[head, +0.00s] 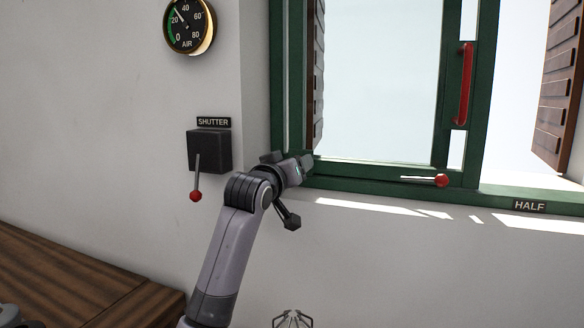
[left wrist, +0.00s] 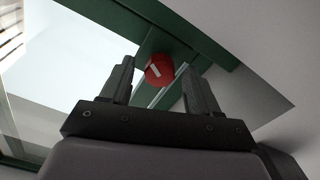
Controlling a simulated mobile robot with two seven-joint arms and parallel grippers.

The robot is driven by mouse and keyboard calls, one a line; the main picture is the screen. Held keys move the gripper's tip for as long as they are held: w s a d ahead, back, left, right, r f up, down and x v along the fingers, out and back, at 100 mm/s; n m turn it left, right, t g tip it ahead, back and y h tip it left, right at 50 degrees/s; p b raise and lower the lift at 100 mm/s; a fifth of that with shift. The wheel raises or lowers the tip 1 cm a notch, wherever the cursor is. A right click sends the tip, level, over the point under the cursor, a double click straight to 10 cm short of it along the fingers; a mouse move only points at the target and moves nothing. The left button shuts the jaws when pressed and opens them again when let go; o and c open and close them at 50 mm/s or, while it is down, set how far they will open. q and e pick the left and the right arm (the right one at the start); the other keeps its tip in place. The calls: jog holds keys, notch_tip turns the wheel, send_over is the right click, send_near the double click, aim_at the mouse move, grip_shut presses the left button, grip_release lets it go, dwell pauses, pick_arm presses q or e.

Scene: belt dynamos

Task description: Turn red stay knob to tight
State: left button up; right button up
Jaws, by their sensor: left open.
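A round red knob (left wrist: 160,70) with a short white mark on its face sits at the green window frame in the left wrist view. It lies between the two fingers of my open left gripper (head: 305,164), near the fingertips; I cannot tell whether they touch it. In the head view my left gripper is at the lower left corner of the green window frame (head: 350,174), where no such knob face shows. A red ball (head: 441,181) on a thin metal rod sits farther right along the sill. My right gripper (head: 293,319) appears only partly at the bottom edge.
A dark shutter box (head: 209,150) with a red-tipped lever (head: 196,195) is on the wall left of my arm. A round air gauge (head: 188,26) hangs above. A red handle (head: 465,85) is on the window sash. A wooden bench (head: 70,280) fills the lower left.

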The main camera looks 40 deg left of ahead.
pick_arm(q)
jog(key=shift+s, duration=0.1)
jog(key=b+v, duration=0.1)
jog(key=v, duration=0.6)
jog(key=shift+b, duration=0.35)
